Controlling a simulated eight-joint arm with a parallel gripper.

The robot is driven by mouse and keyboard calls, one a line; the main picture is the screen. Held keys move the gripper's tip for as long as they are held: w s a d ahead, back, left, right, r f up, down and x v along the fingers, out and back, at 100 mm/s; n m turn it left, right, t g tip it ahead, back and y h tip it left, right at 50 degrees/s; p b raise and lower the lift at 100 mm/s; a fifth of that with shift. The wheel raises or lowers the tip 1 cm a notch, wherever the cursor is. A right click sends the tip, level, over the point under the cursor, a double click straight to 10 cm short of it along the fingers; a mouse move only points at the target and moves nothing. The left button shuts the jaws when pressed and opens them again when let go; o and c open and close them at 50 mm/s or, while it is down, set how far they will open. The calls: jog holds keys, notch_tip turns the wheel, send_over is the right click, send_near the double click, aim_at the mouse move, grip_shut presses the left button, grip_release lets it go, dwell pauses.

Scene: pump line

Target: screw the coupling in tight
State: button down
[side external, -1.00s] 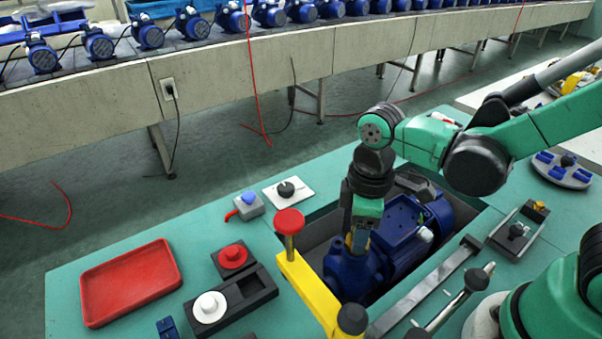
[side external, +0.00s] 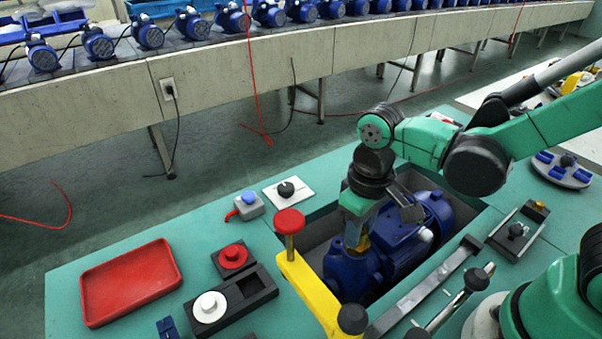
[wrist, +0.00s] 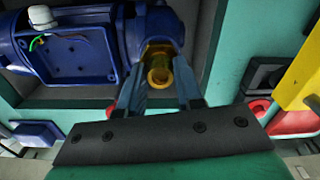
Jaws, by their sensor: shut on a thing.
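The brass-coloured coupling (wrist: 159,74) sits upright at the port end of the blue pump (side external: 400,235), in the middle of the wrist view. My gripper (wrist: 158,88) is shut on it, with one finger on either side. In the side view my gripper (side external: 357,243) points down over the pump's near end, and only a little of the coupling's yellow shows between the fingers. The pump (wrist: 70,50) lies in a recess in the green bench, its open wiring box showing. The thread below the coupling is hidden.
A yellow clamp arm (side external: 305,290) with a red knob (side external: 289,221) stands close to the left of my gripper. A red tray (side external: 130,283), a black holder (side external: 250,292) and a metal bar (side external: 425,290) lie around the recess.

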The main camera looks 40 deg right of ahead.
jog(key=m, duration=0.7)
jog(key=m, duration=0.7)
jog(key=m, duration=0.7)
